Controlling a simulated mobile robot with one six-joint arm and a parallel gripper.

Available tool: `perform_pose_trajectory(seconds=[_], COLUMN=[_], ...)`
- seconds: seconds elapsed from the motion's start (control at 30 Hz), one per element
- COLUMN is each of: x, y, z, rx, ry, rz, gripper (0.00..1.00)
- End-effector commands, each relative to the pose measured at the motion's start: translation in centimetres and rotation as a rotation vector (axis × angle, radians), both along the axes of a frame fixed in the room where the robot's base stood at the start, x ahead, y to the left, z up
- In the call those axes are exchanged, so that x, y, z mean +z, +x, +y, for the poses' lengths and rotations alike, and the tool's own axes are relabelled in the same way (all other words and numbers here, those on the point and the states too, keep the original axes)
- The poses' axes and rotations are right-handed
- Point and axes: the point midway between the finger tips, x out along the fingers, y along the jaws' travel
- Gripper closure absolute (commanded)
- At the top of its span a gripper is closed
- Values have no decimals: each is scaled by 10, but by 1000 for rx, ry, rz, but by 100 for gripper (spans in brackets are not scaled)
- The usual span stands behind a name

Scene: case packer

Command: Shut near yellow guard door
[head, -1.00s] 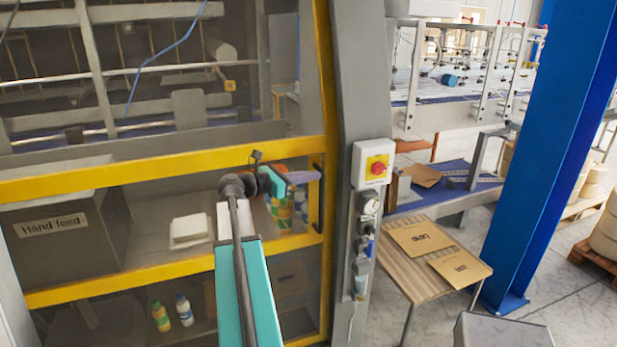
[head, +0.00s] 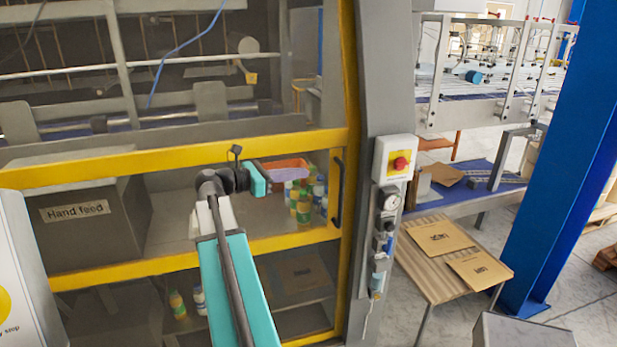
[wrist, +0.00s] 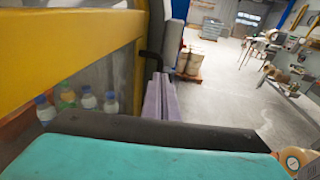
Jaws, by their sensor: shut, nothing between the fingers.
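The near yellow guard door (head: 190,155) spans the left and middle of the head view, a yellow frame with clear panels. Its right edge runs along the grey machine post (head: 372,110); I cannot tell whether a small gap is left there. Its dark upright handle (head: 337,192) is near that edge, and shows in the wrist view (wrist: 151,62) just beyond the fingers. My gripper (head: 293,173), with lavender fingers and a teal body, is shut and empty. It is in front of the door, left of the handle in the head view. The fingers (wrist: 160,98) appear apart from the handle.
A red-and-yellow switch (head: 398,160) and gauges are on the post. A slatted table (head: 437,285) with flat cartons stands right, near a blue column (head: 560,150). Bottles (head: 305,200) and a "Hand feed" box (head: 75,215) are behind the door panels.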

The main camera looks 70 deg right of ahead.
Motion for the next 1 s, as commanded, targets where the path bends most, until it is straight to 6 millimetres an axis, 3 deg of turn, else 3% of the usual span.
perform_pose_trajectory(seconds=[0.3,0.87,1.0], x=[3,3,1], y=[17,18,26], z=[18,19,23], rx=[1,1,15], ry=[1,1,2], rz=[1,0,0], gripper=[100,100,100])
